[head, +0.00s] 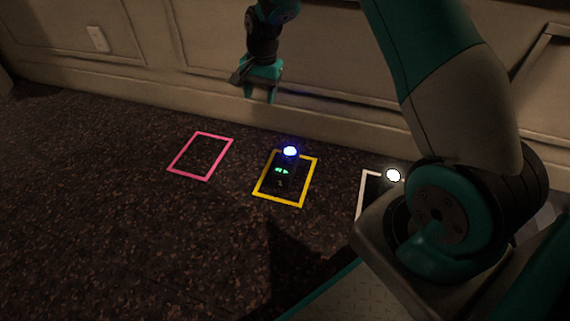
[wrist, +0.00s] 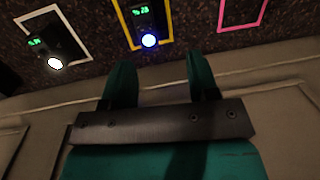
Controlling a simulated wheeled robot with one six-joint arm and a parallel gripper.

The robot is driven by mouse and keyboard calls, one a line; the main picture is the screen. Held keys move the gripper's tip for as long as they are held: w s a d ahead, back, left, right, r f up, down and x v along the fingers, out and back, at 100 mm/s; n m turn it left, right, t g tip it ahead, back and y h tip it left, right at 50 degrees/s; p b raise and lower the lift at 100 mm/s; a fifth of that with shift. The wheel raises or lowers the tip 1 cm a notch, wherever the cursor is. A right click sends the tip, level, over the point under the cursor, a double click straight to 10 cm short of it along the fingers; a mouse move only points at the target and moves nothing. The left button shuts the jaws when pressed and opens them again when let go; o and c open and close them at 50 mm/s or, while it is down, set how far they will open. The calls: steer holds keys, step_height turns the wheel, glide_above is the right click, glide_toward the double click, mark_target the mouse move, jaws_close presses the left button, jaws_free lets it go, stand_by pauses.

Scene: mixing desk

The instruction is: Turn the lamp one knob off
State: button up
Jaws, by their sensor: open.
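A small dark unit (head: 280,182) with a green display lies inside the yellow outline, with a blue-lit lamp (head: 290,151) at its wall-side end. The unit's display (wrist: 141,10) and blue lamp (wrist: 149,40) also show in the wrist view. A second unit (wrist: 41,45) with a green display and a white-lit lamp (wrist: 55,63) is in the white outline; my arm hides most of it in the head view. No knob is clear, and I cannot tell which lamp is one. My gripper (head: 260,98) is open and empty, raised near the wall, apart from both units.
The pink outline (head: 182,175) on the left looks empty. The yellow outline (head: 260,181) is in the middle and the white outline (head: 361,196) is on the right. The panelled wall (head: 180,75) runs behind. The dark speckled surface (head: 90,220) at left is clear.

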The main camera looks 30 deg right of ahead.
mark_target(286, 157)
steer(key=w+d+f+m+h+b, duration=0.1)
steer(key=d+f+m, duration=0.2)
steer(key=d+f, duration=0.35)
steer(key=w+d+f+m+b, duration=0.1)
steer(key=w+d+f+m, duration=0.2)
steer(key=f, duration=0.7)
steer(key=shift+g, duration=0.3)
steer(key=f+b, duration=0.3)
steer(key=f, duration=0.2)
steer(key=s+f+b, duration=0.1)
steer(key=f+b, duration=0.2)
steer(key=f, duration=0.3)
steer(key=f+b, duration=0.3)
steer(key=f, duration=0.3)
steer(key=shift+s+d, duration=0.15)
steer(key=shift+d, duration=0.1)
steer(key=c, duration=0.9)
steer(key=shift+a, duration=0.15)
steer(key=shift+d, duration=0.25)
